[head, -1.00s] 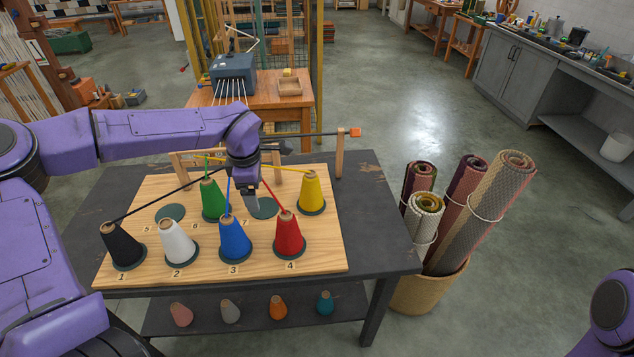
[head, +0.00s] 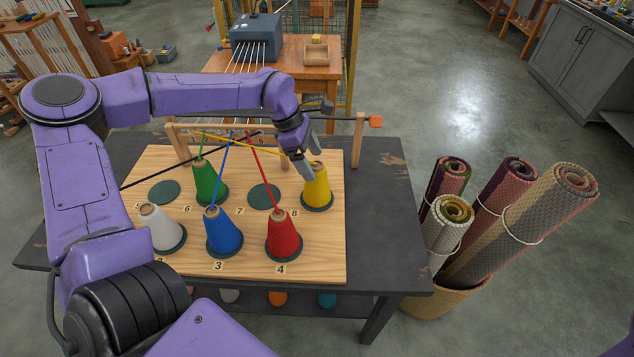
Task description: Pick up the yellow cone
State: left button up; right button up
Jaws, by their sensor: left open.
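The yellow cone (head: 316,188) stands upright on its dark round pad by the number 8, at the right back of the wooden board (head: 318,258). A yellow strand runs from its top to the left. My left gripper (head: 310,164) is open at the top of the yellow cone, its fingers pointing down. I cannot tell whether the fingers stand around the cone's tip or just in front of it. Of my right arm only a sliver shows at the lower right corner; its gripper is out of view.
Blue (head: 223,230), red (head: 283,235), green (head: 209,183) and white (head: 163,230) cones stand on the board. Strands run up to a wooden rail (head: 270,126) behind. An empty pad (head: 264,196) lies left of the yellow cone. A basket (head: 440,298) of rolled rugs stands right of the table.

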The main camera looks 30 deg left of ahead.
aim_at(315, 164)
pick_arm(q)
jog(key=x, duration=0.3)
jog(key=shift+w+d, duration=0.1)
jog(key=shift+r, duration=0.1)
jog(key=c, duration=1.5)
grip_shut()
jog(key=shift+r, duration=0.1)
